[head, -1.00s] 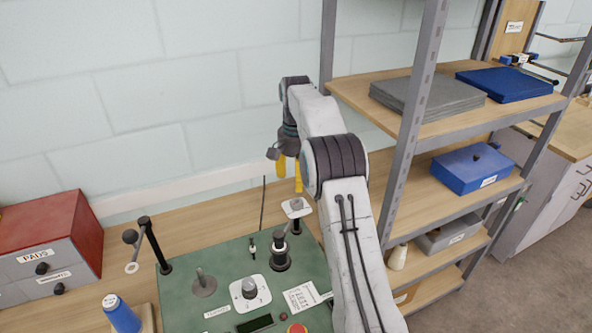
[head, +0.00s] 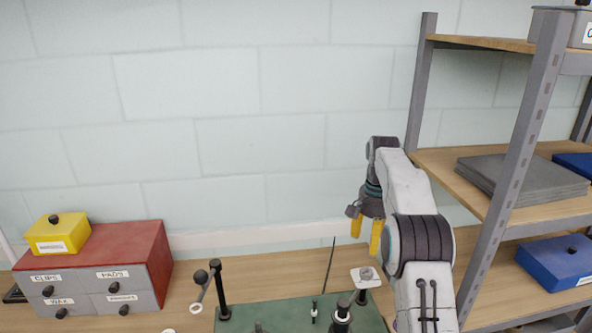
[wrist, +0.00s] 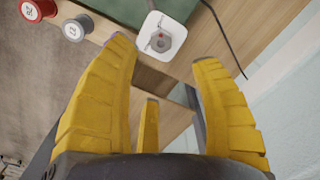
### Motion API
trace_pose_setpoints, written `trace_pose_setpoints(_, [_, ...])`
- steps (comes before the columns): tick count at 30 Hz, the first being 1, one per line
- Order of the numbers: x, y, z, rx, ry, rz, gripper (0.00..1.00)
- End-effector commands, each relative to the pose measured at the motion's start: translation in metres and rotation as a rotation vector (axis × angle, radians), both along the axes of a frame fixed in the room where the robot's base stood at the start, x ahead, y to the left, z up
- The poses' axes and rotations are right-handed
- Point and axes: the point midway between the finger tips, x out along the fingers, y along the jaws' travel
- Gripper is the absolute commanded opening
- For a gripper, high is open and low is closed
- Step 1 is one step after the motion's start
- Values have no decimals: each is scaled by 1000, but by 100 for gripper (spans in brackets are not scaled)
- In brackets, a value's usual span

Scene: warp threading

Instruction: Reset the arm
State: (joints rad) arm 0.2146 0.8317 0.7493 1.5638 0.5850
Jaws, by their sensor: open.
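My gripper (head: 366,236) is at the end of my raised arm, with its yellow fingers pointing down over the back of the bench in the head view. In the wrist view my gripper (wrist: 165,90) has its fingers spread wide with nothing between them. Below and beyond the fingertips is a white plate with a grey knob (wrist: 160,38), apart from the fingers. The same white plate (head: 360,280) shows in the head view at the back right of a green board (head: 285,318).
A metal shelf rack (head: 520,120) stands close to the right of my arm. A red-topped drawer cabinet (head: 130,245) with a yellow box (head: 60,238) is at the left. Black posts (head: 219,285) rise from the board. Two spools (wrist: 75,28) show in the wrist view.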

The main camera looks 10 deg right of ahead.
Motion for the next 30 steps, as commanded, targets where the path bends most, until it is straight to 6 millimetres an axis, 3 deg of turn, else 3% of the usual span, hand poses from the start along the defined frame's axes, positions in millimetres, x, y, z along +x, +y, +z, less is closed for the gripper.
trace_pose_setpoints(8, [-28,21,39,-13,-55,102,58])
trace_pose_setpoints(12, [-61,39,64,-26,-103,195,58])
trace_pose_setpoints(18, [-119,64,85,-50,-170,330,58])
trace_pose_setpoints(24, [-185,84,88,-77,-238,464,58])
trace_pose_setpoints(30, [-253,100,70,-108,-300,594,58])
